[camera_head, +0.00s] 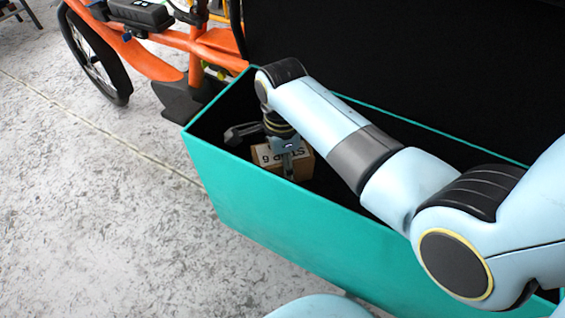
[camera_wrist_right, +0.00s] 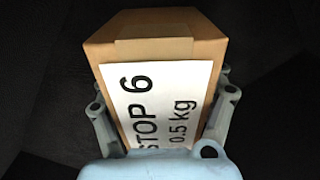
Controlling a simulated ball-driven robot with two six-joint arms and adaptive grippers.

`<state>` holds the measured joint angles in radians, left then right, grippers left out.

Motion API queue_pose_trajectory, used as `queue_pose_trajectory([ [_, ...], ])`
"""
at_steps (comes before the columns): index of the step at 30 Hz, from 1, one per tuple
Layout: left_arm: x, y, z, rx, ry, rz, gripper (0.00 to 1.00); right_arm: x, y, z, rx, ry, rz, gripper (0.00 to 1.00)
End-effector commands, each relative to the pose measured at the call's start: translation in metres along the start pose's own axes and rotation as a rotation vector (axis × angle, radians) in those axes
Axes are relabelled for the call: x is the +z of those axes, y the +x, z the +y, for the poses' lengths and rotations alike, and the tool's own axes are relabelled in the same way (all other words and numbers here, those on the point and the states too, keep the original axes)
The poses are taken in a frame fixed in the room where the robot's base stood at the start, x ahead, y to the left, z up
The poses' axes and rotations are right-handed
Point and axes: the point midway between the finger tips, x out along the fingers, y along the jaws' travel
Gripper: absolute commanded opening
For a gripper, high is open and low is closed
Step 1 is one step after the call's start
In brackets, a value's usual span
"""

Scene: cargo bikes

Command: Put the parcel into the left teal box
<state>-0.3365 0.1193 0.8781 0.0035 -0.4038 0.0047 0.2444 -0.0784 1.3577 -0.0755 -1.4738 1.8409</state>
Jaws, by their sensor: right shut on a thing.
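The parcel (camera_head: 303,166) is a small brown cardboard box with a white label. In the right wrist view the parcel (camera_wrist_right: 150,45) shows "STOP 6" and "0.5 kg" and sits between both fingers. My right gripper (camera_head: 287,165) is shut on it, inside the teal box (camera_head: 270,215) near its left end. The teal box has a dark interior, and its near wall hides the parcel's lower part. I cannot tell whether the parcel touches the floor of the box. My left gripper is not in view.
An orange cargo bike (camera_head: 160,62) with a black wheel (camera_head: 95,52) stands behind the box at the upper left. A large black panel (camera_head: 420,65) rises behind the box's far rim. The grey floor (camera_head: 90,210) at the left is clear.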

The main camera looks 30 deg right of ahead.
Motion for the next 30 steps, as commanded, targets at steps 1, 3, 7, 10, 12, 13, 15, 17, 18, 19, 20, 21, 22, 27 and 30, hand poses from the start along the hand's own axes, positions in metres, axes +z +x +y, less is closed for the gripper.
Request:
queue_pose_trajectory([
  [1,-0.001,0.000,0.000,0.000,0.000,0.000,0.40,0.000,0.001,-0.001,-0.001,0.000,0.000,0.15],
  [3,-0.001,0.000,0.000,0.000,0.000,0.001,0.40,0.000,0.001,0.000,0.000,0.000,0.000,0.80],
  [7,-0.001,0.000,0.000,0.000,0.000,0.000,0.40,0.000,0.001,0.000,0.000,0.000,0.000,0.97],
  [10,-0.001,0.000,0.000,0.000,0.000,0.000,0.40,0.000,0.001,0.000,0.000,0.000,0.000,0.99],
  [12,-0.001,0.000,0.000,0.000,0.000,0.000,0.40,0.000,0.001,0.000,0.000,0.000,0.000,0.99],
  [13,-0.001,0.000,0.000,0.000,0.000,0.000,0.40,0.000,0.001,0.000,0.000,0.000,0.000,0.99],
  [15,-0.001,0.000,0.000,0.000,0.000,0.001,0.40,0.000,0.001,0.000,0.000,0.000,0.000,0.99],
  [17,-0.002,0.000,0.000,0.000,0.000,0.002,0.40,0.000,-0.001,0.000,0.000,0.000,0.000,0.99],
  [18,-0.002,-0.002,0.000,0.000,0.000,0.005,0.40,0.000,-0.004,0.000,0.000,0.000,0.000,0.99],
  [19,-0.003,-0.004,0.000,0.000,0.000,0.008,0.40,0.000,-0.007,0.000,-0.001,0.000,0.000,0.99],
  [20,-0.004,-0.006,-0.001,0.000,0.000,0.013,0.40,0.000,-0.012,-0.001,-0.002,0.000,-0.001,0.99],
  [21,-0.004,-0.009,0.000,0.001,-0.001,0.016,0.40,0.000,-0.019,-0.001,-0.004,0.000,-0.001,0.99],
  [22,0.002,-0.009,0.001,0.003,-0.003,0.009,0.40,0.000,-0.025,-0.001,-0.005,0.000,-0.001,0.99],
  [27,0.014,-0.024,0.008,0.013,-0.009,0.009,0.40,0.001,-0.067,-0.002,-0.007,0.001,-0.002,0.99],
  [30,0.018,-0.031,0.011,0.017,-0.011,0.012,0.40,0.001,-0.089,-0.002,-0.007,0.001,-0.002,0.99],
])
